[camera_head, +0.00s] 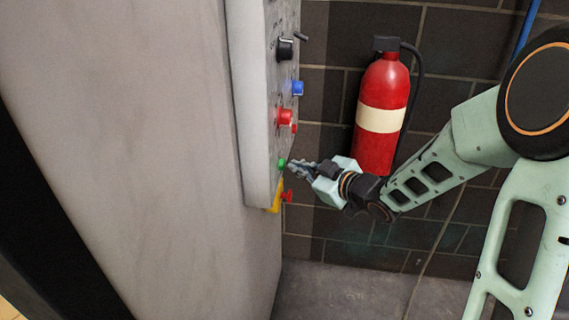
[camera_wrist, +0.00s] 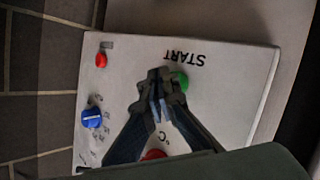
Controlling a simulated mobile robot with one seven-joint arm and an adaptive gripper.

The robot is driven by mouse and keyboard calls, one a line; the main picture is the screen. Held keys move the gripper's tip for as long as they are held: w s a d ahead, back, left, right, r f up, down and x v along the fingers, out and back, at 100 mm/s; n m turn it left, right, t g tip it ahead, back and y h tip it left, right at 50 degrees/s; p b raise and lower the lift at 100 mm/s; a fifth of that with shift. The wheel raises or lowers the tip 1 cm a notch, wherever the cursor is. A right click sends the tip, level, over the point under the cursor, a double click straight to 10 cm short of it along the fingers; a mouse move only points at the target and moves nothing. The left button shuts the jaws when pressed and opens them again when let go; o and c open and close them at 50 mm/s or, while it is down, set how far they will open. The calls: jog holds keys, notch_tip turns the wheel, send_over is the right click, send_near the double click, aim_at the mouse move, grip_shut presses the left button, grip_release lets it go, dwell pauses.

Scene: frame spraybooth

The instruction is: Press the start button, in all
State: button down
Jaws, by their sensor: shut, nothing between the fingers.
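The start button is a green button (camera_head: 282,163) low on the face of the grey control panel (camera_head: 254,100). In the wrist view the green button (camera_wrist: 180,81) sits beside the printed word START, which appears upside down. My gripper (camera_head: 291,167) is shut and empty, with its fingertips right in front of the green button. In the wrist view the fingertips (camera_wrist: 167,76) overlap the button's left edge and hide part of it. I cannot tell whether they touch it.
Above the green button are a red button (camera_head: 286,116), a blue knob (camera_head: 298,88) and a black knob (camera_head: 285,49). A yellow piece (camera_head: 274,197) with a red part is below. A fire extinguisher (camera_head: 376,150) hangs on the dark tiled wall behind my arm.

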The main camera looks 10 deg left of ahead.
jog(key=shift+d, duration=0.2)
jog(key=shift+s+d+p, duration=0.1)
jog(key=shift+d+p, duration=0.85)
jog(key=shift+d, duration=1.55)
